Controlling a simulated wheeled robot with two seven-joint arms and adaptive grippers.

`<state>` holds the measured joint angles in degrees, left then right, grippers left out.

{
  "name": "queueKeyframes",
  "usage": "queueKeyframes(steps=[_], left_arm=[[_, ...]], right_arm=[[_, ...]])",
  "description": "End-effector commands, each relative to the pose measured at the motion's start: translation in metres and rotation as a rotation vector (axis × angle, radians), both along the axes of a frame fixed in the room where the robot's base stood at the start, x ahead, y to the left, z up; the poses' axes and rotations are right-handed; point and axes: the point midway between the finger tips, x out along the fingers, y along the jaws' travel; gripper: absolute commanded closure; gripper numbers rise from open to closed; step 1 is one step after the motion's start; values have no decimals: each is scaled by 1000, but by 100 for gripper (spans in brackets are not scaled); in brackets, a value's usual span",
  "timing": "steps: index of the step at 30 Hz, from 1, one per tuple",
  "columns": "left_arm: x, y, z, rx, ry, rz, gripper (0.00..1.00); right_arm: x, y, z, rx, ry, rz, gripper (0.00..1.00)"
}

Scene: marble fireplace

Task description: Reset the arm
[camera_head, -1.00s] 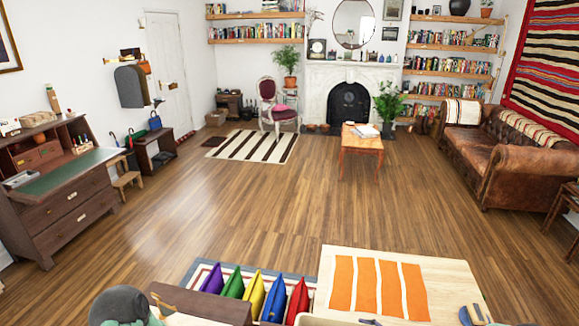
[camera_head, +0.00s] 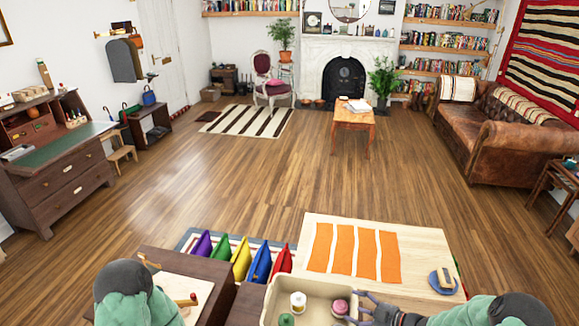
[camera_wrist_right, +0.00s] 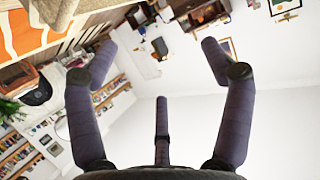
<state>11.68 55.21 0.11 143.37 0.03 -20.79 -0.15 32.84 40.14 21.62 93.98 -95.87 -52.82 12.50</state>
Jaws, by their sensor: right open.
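My right arm comes in at the lower right of the head view. Its right gripper (camera_head: 358,308) has dark purple fingers and shows low in the picture, by the right side of a beige tray. In the right wrist view the right gripper (camera_wrist_right: 160,62) is open, with its fingers spread wide and nothing between them. My left arm shows only as a grey and green link at the lower left of the head view. The left gripper is out of the picture.
The beige tray (camera_head: 257,313) holds a white jar (camera_head: 298,302), a pink item (camera_head: 340,307) and a green item (camera_head: 287,320). A pale board (camera_head: 430,250) with orange strips (camera_head: 342,250) and a blue round item (camera_head: 441,282) lies beyond. The wooden floor (camera_head: 240,165) is open.

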Motion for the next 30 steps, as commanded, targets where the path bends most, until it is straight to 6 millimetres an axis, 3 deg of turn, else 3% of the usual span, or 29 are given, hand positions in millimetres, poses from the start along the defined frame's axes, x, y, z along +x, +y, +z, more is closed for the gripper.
queueKeyframes(steps=[9, 14, 20, 30], left_arm=[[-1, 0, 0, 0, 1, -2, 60], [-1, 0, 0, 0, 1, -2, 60], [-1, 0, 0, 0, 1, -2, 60], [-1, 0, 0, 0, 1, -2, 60]], right_arm=[[0, 27, -17, 49, 136, -150, 19], [-14, 48, -37, 73, 283, -270, 19], [-58, 77, -73, 68, 550, -440, 19], [-186, 112, -114, -30, 1033, -669, 19]])
